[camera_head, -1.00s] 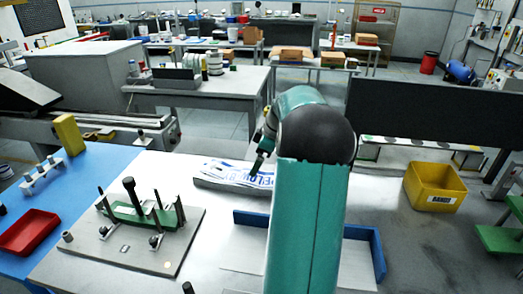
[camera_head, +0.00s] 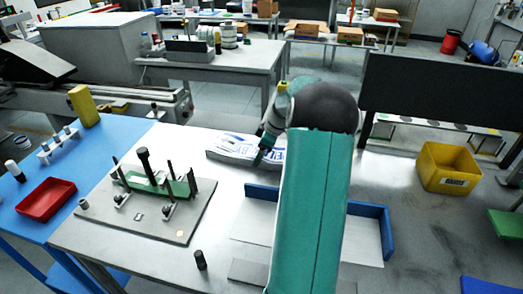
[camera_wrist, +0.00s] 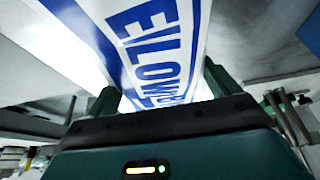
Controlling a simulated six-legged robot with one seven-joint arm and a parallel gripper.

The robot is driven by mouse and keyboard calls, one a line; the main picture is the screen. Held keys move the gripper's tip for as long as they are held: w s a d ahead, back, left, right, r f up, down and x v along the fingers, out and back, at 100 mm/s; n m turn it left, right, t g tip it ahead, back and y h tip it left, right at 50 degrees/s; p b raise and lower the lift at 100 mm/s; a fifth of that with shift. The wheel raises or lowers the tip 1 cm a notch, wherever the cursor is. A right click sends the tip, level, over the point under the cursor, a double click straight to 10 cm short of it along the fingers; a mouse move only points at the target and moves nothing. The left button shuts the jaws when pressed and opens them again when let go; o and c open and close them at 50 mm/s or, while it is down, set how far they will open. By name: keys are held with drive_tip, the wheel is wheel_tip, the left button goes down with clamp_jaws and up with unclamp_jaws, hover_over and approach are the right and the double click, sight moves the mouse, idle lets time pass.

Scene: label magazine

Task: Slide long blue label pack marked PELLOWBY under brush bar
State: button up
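The white label pack (camera_head: 235,147) with blue print lies flat on the pale table, left of my arm in the head view. In the wrist view the pack (camera_wrist: 150,35) shows large blue letters, part of PELLOWBY, and blue edge stripes. My gripper (camera_head: 262,157) is at the pack's right part and hides some of its print. In the wrist view my gripper (camera_wrist: 162,85) has its fingers wide apart, one on each side of the pack. I cannot see firm contact. I cannot make out the brush bar.
A blue-walled tray (camera_head: 372,212) stands near my arm, partly hidden by it. A plate (camera_head: 180,228) with a green fixture and posts is at left. A black cylinder (camera_head: 200,260) stands in front. A red tray (camera_head: 46,199) lies on the blue table; a yellow bin (camera_head: 445,168) is right.

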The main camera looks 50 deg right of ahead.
drive_tip(key=c, duration=0.9)
drive_tip(key=shift+o, duration=0.2)
drive_tip(key=shift+s+d, duration=0.25)
drive_tip(key=shift+s, duration=0.25)
drive_tip(key=shift+s+d, duration=0.25)
drive_tip(key=shift+s, duration=0.2)
drive_tip(key=o, duration=1.3)
drive_tip(key=shift+o, duration=0.2)
drive_tip(key=v, duration=1.4)
